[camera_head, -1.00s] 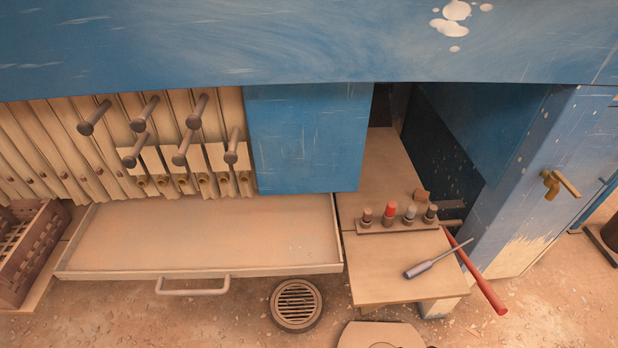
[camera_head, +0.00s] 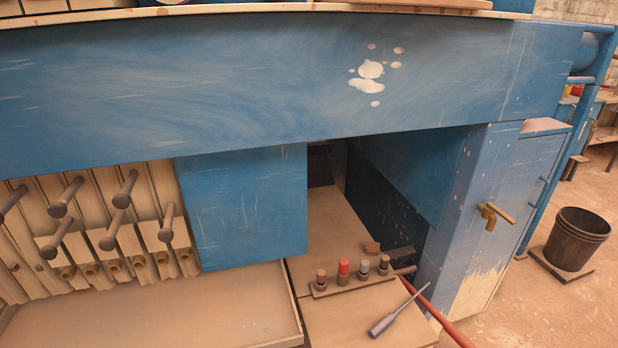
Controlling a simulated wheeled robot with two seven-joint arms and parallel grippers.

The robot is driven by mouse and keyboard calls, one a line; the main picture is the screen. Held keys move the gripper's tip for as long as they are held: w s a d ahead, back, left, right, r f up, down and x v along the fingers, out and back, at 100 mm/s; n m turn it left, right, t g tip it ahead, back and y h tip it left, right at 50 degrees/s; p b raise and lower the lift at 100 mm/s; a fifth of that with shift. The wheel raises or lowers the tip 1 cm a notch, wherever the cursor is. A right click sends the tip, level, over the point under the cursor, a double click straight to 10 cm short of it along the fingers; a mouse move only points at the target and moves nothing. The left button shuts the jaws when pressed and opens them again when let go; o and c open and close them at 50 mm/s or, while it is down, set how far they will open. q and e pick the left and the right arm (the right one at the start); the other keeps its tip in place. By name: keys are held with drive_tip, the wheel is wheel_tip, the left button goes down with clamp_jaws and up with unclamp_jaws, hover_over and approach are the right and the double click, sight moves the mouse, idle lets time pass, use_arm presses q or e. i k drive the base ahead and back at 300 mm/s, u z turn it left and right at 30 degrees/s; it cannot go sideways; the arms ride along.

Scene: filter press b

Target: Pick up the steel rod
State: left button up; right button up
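No part is plainly marked as the steel rod, and I cannot tell for sure which one it is. A short grey bar end (camera_head: 405,270) shows at the right edge of the tan shelf, behind the knob strip. A long red bar (camera_head: 452,330) leans by the shelf's right edge, its lower end cut off by the picture. A screwdriver-like tool (camera_head: 383,325) with a grey-violet handle and thin shaft lies on the shelf front. Neither gripper is in view.
A strip with several upright knobs (camera_head: 343,267), one red, stands on the tan shelf (camera_head: 325,318). A pale tray (camera_head: 170,315) is at lower left under several dark-headed pegs (camera_head: 122,200). A blue cabinet with a brass handle (camera_head: 490,215) and a black bucket (camera_head: 577,238) are at right.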

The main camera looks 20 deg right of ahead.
sight(384, 323)
drive_tip(key=z, duration=1.35)
